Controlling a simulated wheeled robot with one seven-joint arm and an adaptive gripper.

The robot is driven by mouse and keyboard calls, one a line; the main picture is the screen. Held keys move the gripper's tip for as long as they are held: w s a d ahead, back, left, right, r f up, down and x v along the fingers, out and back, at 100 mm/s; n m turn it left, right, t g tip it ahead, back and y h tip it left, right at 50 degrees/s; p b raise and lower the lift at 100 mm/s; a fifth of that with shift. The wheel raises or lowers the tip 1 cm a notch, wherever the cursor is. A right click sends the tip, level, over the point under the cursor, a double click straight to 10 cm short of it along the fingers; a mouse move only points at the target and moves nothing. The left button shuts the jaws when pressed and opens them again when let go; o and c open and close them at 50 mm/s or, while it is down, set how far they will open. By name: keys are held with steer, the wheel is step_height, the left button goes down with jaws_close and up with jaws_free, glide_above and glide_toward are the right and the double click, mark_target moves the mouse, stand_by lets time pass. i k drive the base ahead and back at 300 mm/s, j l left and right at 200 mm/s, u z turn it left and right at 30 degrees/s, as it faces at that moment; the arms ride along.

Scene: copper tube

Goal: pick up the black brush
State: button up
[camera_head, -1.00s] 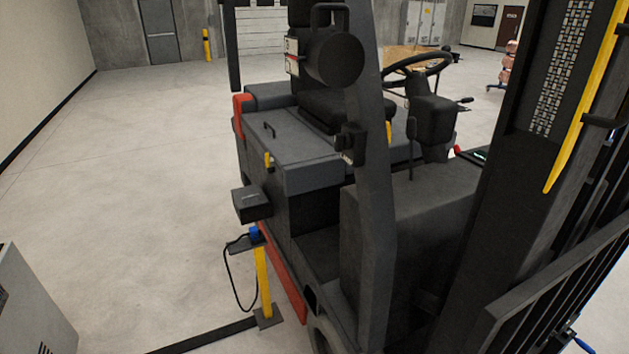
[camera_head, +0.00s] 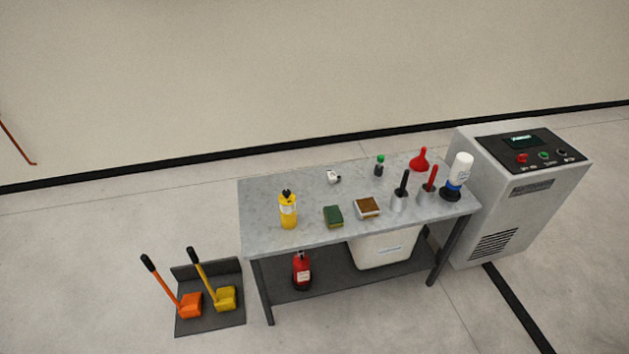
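A black-handled tool (camera_head: 403,184), which looks like the black brush, stands upright in a small grey holder (camera_head: 399,203) on the right half of a grey table. Its lower end is hidden inside the holder. A similar red-handled tool (camera_head: 432,178) stands in its own holder just to the right. My gripper is not in view.
The table (camera_head: 270,232) also bears a yellow bottle (camera_head: 288,212), a green sponge (camera_head: 333,216), a brown-topped box (camera_head: 367,207), a red funnel (camera_head: 419,160) and a white bottle (camera_head: 460,172). A grey machine (camera_head: 520,200) stands close on the right.

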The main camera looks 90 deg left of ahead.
mark_target(404, 183)
steer(key=j+u, duration=0.6)
steer(key=u, duration=0.2)
steer(key=j+u, duration=0.25)
steer(key=u, duration=0.2)
steer(key=i+j+u, duration=0.15)
steer(key=u, duration=0.25)
steer(key=i+j+u, duration=0.1)
steer(key=i+j, duration=0.2)
steer(key=j, duration=0.15)
steer(key=i+j, duration=0.25)
steer(key=j, duration=0.25)
steer(key=u, duration=0.05)
